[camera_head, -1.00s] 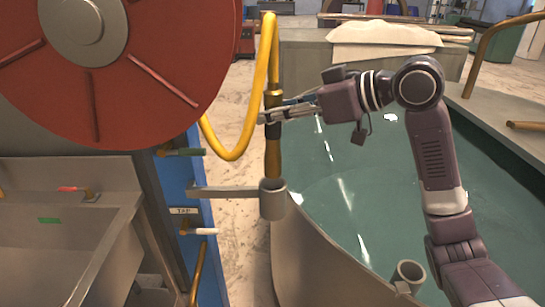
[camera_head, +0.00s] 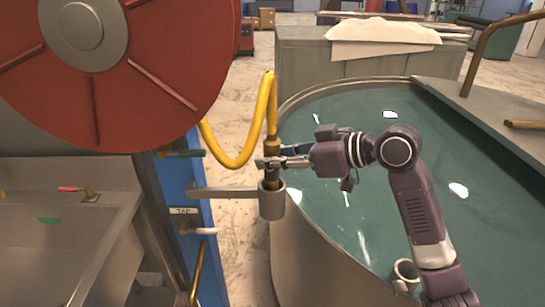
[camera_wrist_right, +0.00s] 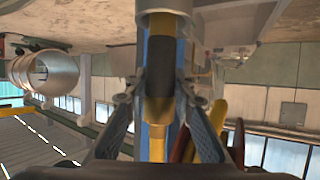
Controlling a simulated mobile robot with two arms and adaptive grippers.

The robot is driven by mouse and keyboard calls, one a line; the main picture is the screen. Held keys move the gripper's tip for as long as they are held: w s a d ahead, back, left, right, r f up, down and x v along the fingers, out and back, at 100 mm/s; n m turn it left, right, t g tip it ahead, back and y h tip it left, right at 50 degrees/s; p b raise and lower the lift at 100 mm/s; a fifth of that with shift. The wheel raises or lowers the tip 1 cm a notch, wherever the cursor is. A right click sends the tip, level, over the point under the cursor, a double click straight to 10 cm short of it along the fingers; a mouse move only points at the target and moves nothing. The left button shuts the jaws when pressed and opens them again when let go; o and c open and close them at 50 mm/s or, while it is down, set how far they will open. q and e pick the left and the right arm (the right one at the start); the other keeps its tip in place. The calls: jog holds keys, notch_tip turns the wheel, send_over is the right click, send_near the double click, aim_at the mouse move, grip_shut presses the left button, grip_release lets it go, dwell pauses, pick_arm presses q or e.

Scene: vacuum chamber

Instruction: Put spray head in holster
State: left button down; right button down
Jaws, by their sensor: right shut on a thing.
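The spray head (camera_head: 272,148), brass with a dark band and on the end of a yellow hose (camera_head: 268,105), hangs upright. My right gripper (camera_head: 270,163) is shut on it, coming from the right. Its lower end is at the mouth of the grey cup-shaped holster (camera_head: 271,203) and seems to be inside it. In the right wrist view, the spray head (camera_wrist_right: 159,105) stands between the fingers (camera_wrist_right: 158,88), and its end passes into the holster's rim (camera_wrist_right: 165,14). How deep it sits is hidden. My left gripper is not in view.
The holster's bracket (camera_head: 222,193) juts from a blue post beside a red hose reel (camera_head: 150,75). A round tank of green liquid (camera_head: 340,215) lies right, with another cup (camera_head: 405,272) on its rim. A sink (camera_head: 60,245) is at the left.

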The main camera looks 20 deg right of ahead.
jog(key=shift+f, duration=0.1)
jog(key=shift+f, duration=0.15)
jog(key=c, duration=1.6)
grip_release()
jog(key=shift+r, duration=0.3)
jog(key=shift+b+v, duration=1.7)
jog(key=shift+v, duration=4.3)
